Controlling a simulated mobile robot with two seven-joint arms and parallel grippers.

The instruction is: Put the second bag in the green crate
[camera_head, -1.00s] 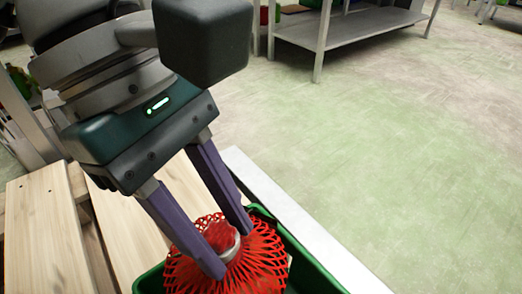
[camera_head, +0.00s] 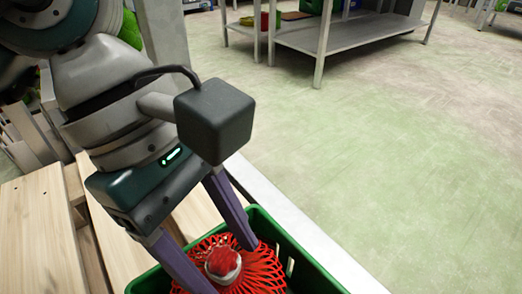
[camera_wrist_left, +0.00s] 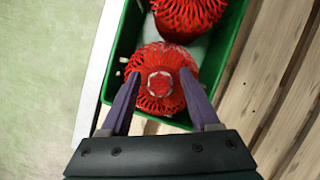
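A red net bag (camera_head: 223,262) with a gathered, pale-banded top sits in the green crate (camera_head: 318,272). In the left wrist view this bag (camera_wrist_left: 161,85) lies at the near end of the crate (camera_wrist_left: 112,72). Another red net bag (camera_wrist_left: 190,14) is in the crate farther up that view. My left gripper (camera_head: 228,268) is open, its purple fingers on either side of the near bag's top. The left wrist view shows gaps between the fingers (camera_wrist_left: 160,74) and the banded top. My right gripper is not in view.
Wooden slats (camera_head: 40,230) lie left of the crate in the head view. A pale ledge (camera_head: 290,215) runs along its right side, with open green floor (camera_head: 400,150) beyond. A grey metal table (camera_head: 345,38) stands at the back.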

